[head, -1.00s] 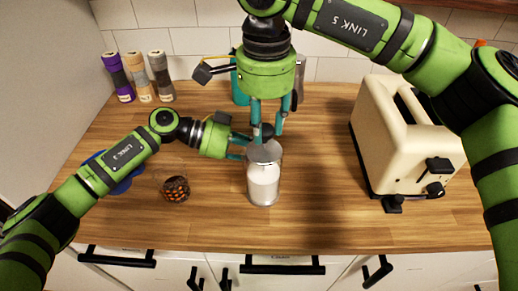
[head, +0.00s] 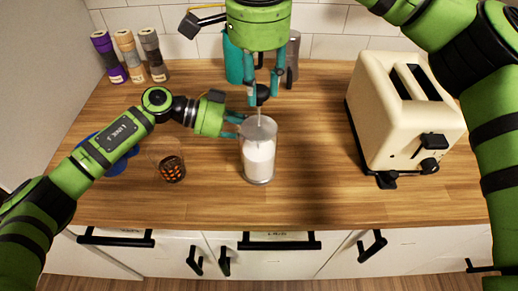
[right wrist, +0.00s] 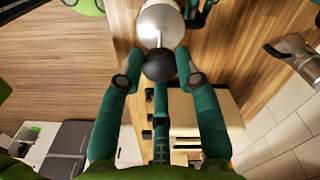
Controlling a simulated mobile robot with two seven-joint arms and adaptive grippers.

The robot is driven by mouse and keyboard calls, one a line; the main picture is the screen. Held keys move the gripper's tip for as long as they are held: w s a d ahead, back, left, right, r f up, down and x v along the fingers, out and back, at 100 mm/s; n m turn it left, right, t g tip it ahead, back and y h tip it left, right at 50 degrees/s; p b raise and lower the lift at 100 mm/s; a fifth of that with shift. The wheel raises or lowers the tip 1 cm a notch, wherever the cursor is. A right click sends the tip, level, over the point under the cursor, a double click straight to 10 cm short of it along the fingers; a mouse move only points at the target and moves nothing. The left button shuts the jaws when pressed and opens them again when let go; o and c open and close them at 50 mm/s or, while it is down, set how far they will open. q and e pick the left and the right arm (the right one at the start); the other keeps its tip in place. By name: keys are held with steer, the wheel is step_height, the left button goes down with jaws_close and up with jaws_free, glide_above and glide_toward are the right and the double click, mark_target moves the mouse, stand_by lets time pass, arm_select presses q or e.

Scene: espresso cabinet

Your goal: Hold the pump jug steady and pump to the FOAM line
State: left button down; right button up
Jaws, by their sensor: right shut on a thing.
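The pump jug (head: 258,160) is a clear upright cylinder with white content, standing on the wooden counter. Its grey lid (head: 259,128) has a thin rod with a black ball knob (head: 262,90) on top, standing well above the lid. My right gripper (head: 263,96) points down from above, shut on the knob. The right wrist view shows the knob (right wrist: 159,65) between its teal fingers. My left gripper (head: 235,126) is at the jug's upper left side; its fingertips are partly hidden, so its grip is unclear. I cannot read a FOAM line.
A cream toaster (head: 405,110) stands to the right. A small glass with dark and orange contents (head: 172,168) and a blue item (head: 112,160) lie left. Several grinders (head: 130,57) stand back left; teal (head: 234,62) and grey (head: 293,55) containers stand behind. The front counter is clear.

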mark_target(259, 105)
steer(key=shift+f, duration=2.45)
steer(key=shift+r, duration=2.6)
steer(key=shift+f, duration=2.6)
steer(key=shift+w+r, duration=0.1)
